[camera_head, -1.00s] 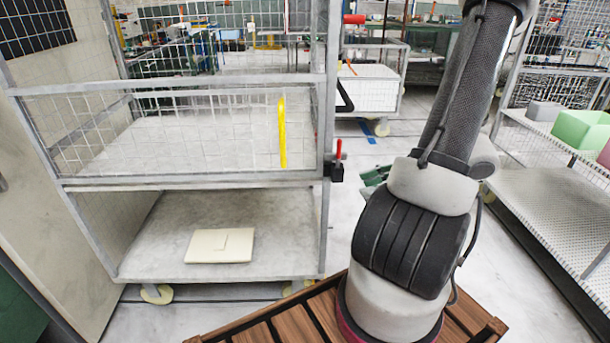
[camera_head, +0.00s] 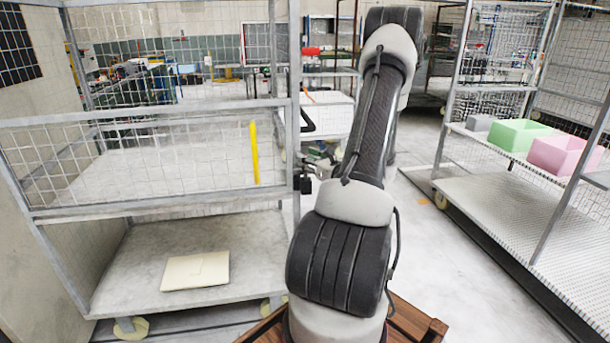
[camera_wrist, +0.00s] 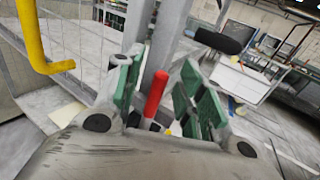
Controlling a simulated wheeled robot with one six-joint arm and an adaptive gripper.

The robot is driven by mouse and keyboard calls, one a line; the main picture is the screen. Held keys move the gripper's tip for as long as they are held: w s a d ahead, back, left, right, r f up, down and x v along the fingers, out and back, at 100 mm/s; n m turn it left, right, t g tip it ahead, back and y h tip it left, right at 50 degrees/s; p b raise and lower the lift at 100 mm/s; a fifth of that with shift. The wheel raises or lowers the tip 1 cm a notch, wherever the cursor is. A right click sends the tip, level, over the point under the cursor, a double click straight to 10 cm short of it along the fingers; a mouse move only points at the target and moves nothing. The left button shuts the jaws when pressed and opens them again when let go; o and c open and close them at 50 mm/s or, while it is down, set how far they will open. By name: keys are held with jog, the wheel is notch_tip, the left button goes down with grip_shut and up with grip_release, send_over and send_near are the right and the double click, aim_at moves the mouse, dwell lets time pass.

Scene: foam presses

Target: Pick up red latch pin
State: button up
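The red latch pin (camera_wrist: 155,93) stands upright in the wrist view, beside a grey post of the mesh cart. My gripper (camera_wrist: 163,78) is open, with its green-padded fingers on either side of the pin. Gaps show between the pin and both pads. In the head view the black latch block (camera_head: 306,185) sits on the cart's right front post. I cannot make out the red pin there, and my arm hides most of the gripper.
The mesh cart (camera_head: 150,208) has a yellow handle (camera_head: 254,152) on its front and a cream panel (camera_head: 196,270) on its lower shelf. A rack at right holds a green bin (camera_head: 517,135) and a pink bin (camera_head: 560,153). The floor between them is open.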

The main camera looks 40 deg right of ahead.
jog(key=shift+w+d, duration=0.1)
jog(key=shift+w, duration=0.55)
grip_shut()
